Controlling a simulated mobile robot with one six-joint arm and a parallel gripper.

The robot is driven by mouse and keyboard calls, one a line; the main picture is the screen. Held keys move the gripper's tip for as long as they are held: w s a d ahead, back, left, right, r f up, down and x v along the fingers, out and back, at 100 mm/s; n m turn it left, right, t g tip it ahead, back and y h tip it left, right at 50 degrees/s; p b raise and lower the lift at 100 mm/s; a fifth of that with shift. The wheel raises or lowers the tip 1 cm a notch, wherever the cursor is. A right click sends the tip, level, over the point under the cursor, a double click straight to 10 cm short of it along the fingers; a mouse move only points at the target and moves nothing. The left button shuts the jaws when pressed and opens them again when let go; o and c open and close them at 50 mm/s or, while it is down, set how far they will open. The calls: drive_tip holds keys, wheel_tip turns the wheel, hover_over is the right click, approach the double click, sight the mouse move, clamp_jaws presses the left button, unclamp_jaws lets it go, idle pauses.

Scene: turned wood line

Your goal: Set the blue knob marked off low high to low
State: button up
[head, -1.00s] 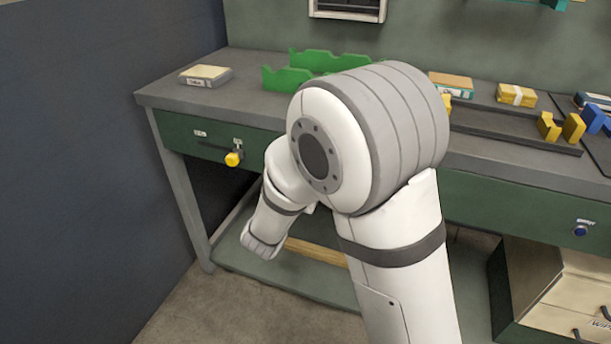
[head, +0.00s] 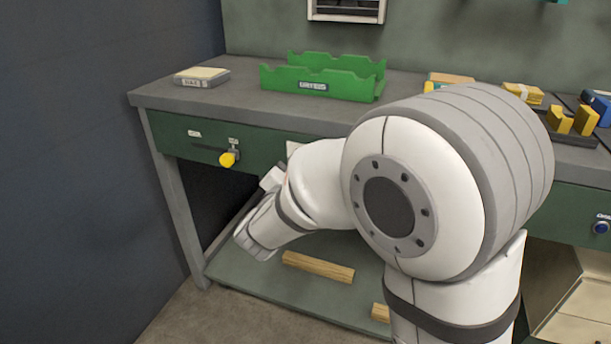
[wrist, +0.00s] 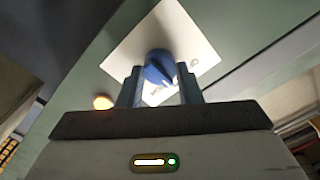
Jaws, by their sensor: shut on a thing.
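A blue knob (wrist: 158,66) sits on a white plate (wrist: 185,30) on a green face in the wrist view. The fingers of my gripper (wrist: 158,88) stand on either side of the knob and are shut on it. Small dark marks show on the plate beside the knob, too small to read.
A yellow-handled lever (head: 228,159) sits left on the bench apron, and another blue knob (head: 601,227) sits far right. A green holder (head: 320,82), a small box (head: 202,77) and yellow blocks (head: 573,121) stand on the bench. A wooden bar (head: 318,267) lies on the lower shelf.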

idle(0.4)
drive_tip(key=o, duration=1)
drive_tip(key=shift+s, duration=0.1)
drive_tip(key=p+v, duration=0.2)
drive_tip(key=v, duration=0.5)
drive_tip(key=shift+s+a, duration=0.15)
drive_tip(key=shift+s, duration=0.15)
drive_tip(key=d+r+n+g+y+p, duration=0.25)
drive_tip(key=r+n+y+p, duration=0.2)
drive_tip(key=r+p, duration=0.4)
drive_tip(key=d+r+n+g+y+p, duration=0.1)
drive_tip(key=r+n+g+y+p, duration=0.2)
drive_tip(key=r+y+p, duration=0.35)
drive_tip(key=s+d+r+n+g+h+p, duration=0.1)
drive_tip(key=s+d+r+g+p, duration=0.2)
drive_tip(key=s+d+p, duration=0.2)
drive_tip(key=s+d+r+n+g+h+p, duration=0.1)
drive_tip(key=s+d+r+g+h+p, duration=0.1)
drive_tip(key=s, duration=0.5)
drive_tip(key=s+d+r+n+g+h+p, duration=0.1)
drive_tip(key=s+d+r+g+p, duration=0.3)
drive_tip(key=d+p, duration=0.4)
drive_tip(key=shift+s+d+r+n+h+p, duration=0.1)
drive_tip(key=shift+s+r+n+h+p, duration=0.1)
drive_tip(key=shift+s+r+n+p, duration=0.3)
drive_tip(key=shift+s+d+r+n+h+p, duration=0.15)
drive_tip(key=shift+s+r+h, duration=0.1)
drive_tip(key=shift+s, duration=0.4)
